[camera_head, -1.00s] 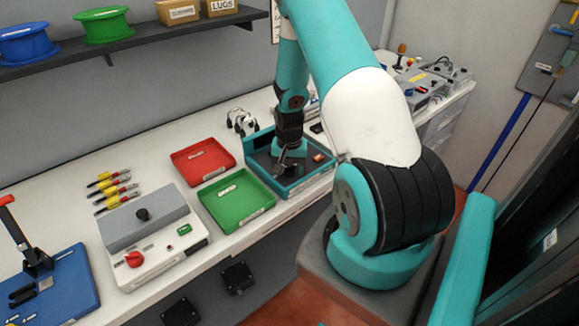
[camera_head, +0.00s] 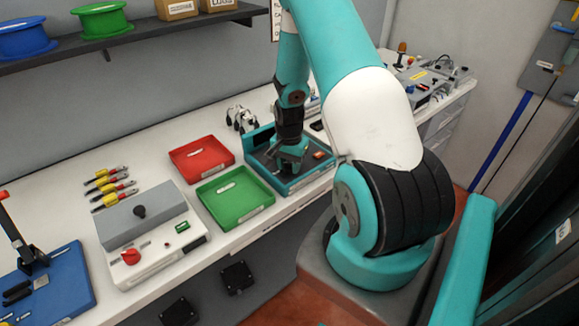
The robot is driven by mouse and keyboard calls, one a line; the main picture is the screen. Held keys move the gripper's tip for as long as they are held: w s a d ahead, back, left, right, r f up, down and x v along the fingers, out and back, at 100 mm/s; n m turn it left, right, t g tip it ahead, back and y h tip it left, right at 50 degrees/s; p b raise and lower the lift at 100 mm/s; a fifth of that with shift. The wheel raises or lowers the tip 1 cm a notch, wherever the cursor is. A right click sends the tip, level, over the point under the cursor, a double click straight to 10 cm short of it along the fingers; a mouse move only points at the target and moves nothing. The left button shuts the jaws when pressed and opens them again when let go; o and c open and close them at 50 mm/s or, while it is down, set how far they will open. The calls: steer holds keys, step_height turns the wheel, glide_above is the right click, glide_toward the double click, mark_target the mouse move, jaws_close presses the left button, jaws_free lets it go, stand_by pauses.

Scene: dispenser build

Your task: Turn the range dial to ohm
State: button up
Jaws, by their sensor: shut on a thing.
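My gripper (camera_head: 290,165) points down at the grey panel of a teal-edged unit (camera_head: 272,184) on the bench, right of the green tray. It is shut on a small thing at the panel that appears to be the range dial. The fingers and wrist hide the dial, so its pointer and the ohm mark cannot be read. A small orange piece (camera_head: 319,155) sits on the same panel, right of my gripper.
A green tray (camera_head: 267,202) and a red tray (camera_head: 231,158) lie left of the unit. A shelf with spools hangs above.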

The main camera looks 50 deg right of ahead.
mark_target(289, 163)
steer(key=m+b, duration=0.1)
steer(key=m, duration=0.2)
steer(key=shift+m, duration=0.3)
steer(key=shift+m+b, duration=0.6)
steer(key=shift+m, duration=1.4)
steer(key=o, duration=0.9)
steer(key=shift+r, duration=0.1)
step_height(289, 163, up, 17)
steer(key=b, duration=0.2)
steer(key=shift+r+b, duration=0.2)
steer(key=shift+b, duration=0.2)
